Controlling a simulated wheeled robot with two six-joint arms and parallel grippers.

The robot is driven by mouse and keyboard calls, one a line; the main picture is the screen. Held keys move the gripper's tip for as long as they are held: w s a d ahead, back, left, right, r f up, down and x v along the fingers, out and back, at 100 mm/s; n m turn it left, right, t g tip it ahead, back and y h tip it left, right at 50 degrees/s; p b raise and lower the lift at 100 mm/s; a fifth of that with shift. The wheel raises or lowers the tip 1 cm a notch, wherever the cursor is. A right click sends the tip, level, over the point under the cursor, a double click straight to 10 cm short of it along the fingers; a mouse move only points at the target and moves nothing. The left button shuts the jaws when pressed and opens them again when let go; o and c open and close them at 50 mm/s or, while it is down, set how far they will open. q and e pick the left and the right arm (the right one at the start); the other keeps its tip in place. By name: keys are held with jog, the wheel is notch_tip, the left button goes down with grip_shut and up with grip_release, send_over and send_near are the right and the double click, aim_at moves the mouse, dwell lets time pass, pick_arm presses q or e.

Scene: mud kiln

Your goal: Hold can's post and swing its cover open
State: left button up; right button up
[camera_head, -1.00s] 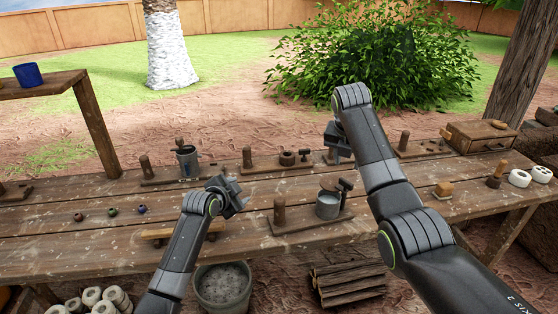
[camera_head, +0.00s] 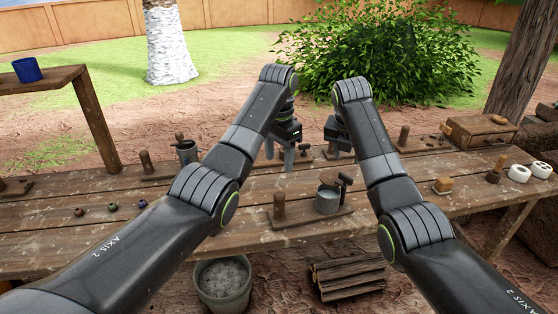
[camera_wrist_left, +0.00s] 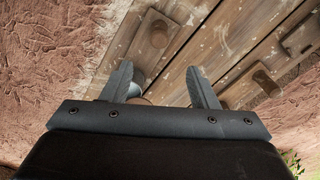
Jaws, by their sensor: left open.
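A grey metal can (camera_head: 327,203) stands on a wooden base near the table's front edge. A short wooden post (camera_head: 279,208) rises from the base's left end, and a dark peg (camera_head: 345,181) stands at the can's right. My left gripper (camera_head: 290,158) is above and behind the can, fingers pointing down. In the left wrist view its fingers (camera_wrist_left: 168,82) are open and empty; the can (camera_wrist_left: 138,84) is partly hidden by one finger, with the post (camera_wrist_left: 154,30) beyond. My right gripper (camera_head: 340,150) hangs behind the can; its jaws are unclear.
A second can (camera_head: 187,152) on a similar base stands at the back left. Several beads (camera_head: 112,208) lie at the front left. A wooden box (camera_head: 478,132), a sponge-like block (camera_head: 442,185) and white rings (camera_head: 519,173) are at right. Back-row fittings are partly behind my left gripper.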

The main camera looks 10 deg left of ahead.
aim_at(279, 206)
pick_arm(q)
notch_tip(279, 206, down, 17)
jog(key=shift+s+f, duration=0.1)
dwell(0.5)
jog(key=shift+c, duration=0.4)
grip_shut()
dwell(0.4)
